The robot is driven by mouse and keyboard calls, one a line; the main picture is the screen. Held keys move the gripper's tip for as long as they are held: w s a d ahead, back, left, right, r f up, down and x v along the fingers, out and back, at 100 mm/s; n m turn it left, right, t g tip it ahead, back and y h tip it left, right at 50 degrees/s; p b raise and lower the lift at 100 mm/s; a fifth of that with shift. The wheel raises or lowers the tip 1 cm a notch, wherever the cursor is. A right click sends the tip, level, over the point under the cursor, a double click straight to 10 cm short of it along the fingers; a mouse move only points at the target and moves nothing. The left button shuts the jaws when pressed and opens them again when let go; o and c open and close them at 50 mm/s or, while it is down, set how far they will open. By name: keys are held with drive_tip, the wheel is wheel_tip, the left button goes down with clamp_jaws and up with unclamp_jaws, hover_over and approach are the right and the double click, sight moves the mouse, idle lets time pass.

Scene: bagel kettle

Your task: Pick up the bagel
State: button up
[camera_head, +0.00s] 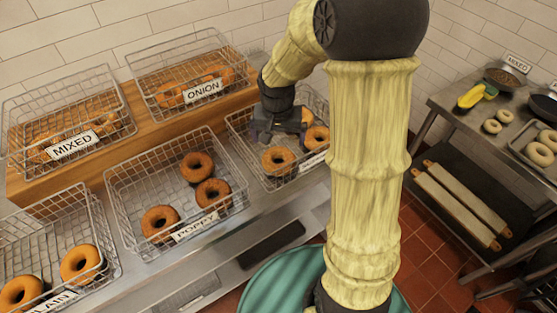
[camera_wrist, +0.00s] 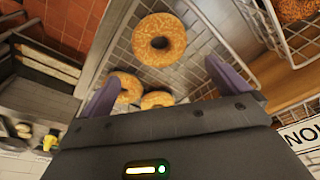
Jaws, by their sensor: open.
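My gripper (camera_head: 275,137) is open over the wire basket at the right end of the lower row. In the wrist view my gripper's two purple fingers (camera_wrist: 168,92) stand wide apart, with nothing held between them. A seeded bagel (camera_wrist: 158,40) lies in the basket beyond the fingertips; two more bagels (camera_wrist: 124,87) (camera_wrist: 157,100) lie nearer, between the fingers in the picture. In the head view one bagel (camera_head: 278,160) shows in front of the gripper and another (camera_head: 317,137) to its right. My arm hides part of this basket and its label.
The poppy basket (camera_head: 115,185) stands just left, with the plain basket (camera_head: 112,262) beyond it. The mixed basket (camera_head: 70,78) and onion basket (camera_head: 135,75) stand on a wooden riser behind. Wire rims surround the bagels. A side table (camera_head: 450,103) with trays is at right.

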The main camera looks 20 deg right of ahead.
hover_over(279, 157)
drive_tip(key=s, duration=0.2)
drive_tip(key=f, duration=0.5)
drive_tip(key=shift+a, duration=0.35)
drive_tip(key=shift+f, duration=0.65)
drive_tip(key=shift+w+f+p, duration=0.15)
drive_tip(key=shift+f+p, duration=0.1)
drive_tip(key=shift+f, duration=0.75)
drive_tip(key=shift+w+f+p, duration=0.1)
drive_tip(key=shift+f+p, duration=0.1)
drive_tip(key=shift+f, duration=0.75)
drive_tip(key=c, duration=0.7)
drive_tip(key=shift+o, duration=0.2)
